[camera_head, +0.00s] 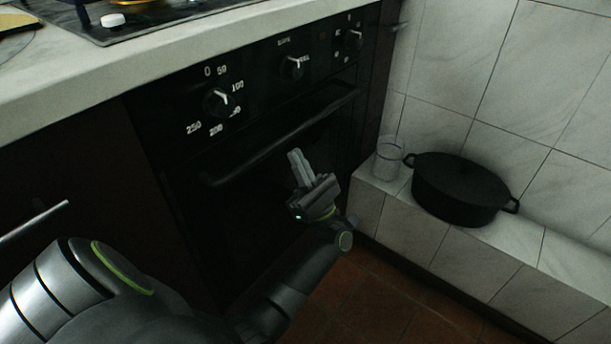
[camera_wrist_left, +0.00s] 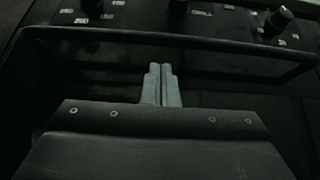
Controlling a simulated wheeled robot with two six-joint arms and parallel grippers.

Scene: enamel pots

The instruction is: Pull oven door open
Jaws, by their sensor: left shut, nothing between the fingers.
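The black oven door (camera_head: 230,215) is in the middle of the head view, below a control panel with white-marked knobs. It looks closed. Its long dark handle (camera_head: 250,152) runs across the top of the door. My left gripper (camera_head: 297,157) is in front of the door near the handle, its fingers shut together and empty. In the left wrist view the handle (camera_wrist_left: 120,37) crosses the upper part of the picture, and the shut fingertips (camera_wrist_left: 160,68) show just below it. I cannot tell whether they touch the handle or door. My right gripper is not in view.
A black lidded pot (camera_head: 462,188) and a clear glass (camera_head: 388,158) stand on a tiled ledge (camera_head: 520,240) at the right. A pale countertop (camera_head: 60,85) with a cooktop (camera_head: 150,20) lies above the oven. Red-brown tiled floor (camera_head: 385,305) is open below.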

